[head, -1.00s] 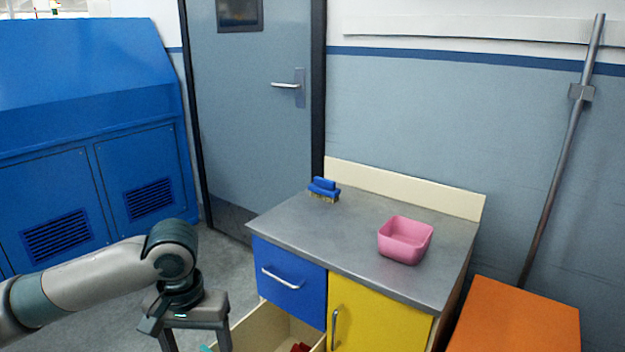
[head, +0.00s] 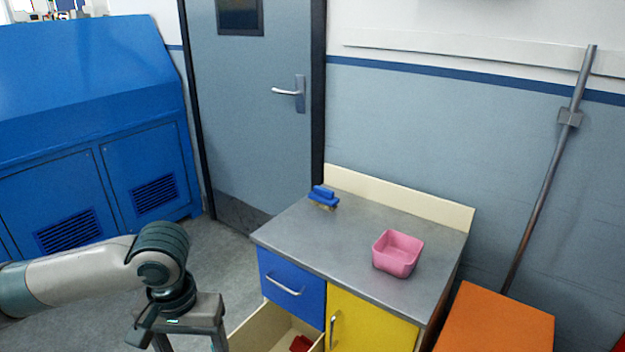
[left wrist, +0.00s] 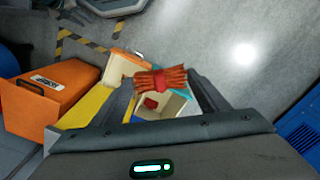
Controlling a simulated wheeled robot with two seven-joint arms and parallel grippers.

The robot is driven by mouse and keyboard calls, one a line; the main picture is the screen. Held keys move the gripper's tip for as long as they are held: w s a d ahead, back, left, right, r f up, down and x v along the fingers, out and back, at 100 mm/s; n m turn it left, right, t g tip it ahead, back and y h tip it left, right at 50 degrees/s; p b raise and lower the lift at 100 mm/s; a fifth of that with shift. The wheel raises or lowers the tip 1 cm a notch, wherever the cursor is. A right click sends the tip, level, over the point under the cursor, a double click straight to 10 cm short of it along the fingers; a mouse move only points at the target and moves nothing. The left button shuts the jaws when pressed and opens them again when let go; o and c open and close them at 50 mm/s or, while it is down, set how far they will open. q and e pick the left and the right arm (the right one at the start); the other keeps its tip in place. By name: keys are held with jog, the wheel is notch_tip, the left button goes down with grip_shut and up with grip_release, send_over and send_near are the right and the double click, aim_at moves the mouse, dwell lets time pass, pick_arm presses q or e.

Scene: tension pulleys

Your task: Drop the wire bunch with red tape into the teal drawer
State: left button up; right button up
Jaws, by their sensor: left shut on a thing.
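The wire bunch (left wrist: 172,77), reddish-brown strands with red tape (left wrist: 151,80) round the middle, lies across the fingertips of my left gripper (left wrist: 160,79) in the left wrist view. The gripper is shut on it. In the head view my left gripper (head: 181,338) points down left of the cabinet; its fingertips and the bunch are below the picture edge. An open drawer (head: 262,328) with cream walls stands out under the blue drawer. Its inside (left wrist: 176,104) shows beyond the bunch in the left wrist view. Its front is hardly visible. My right gripper is not in view.
A red thing (head: 301,343) lies in the open drawer. The cabinet's blue drawer (head: 291,287) and yellow door (head: 368,325) are shut. An orange cabinet (head: 495,325) is at right.

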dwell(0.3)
pick_arm(q)
jog(key=s+f, duration=0.4)
jog(key=f, duration=1.1)
jog(key=shift+w+d, duration=0.1)
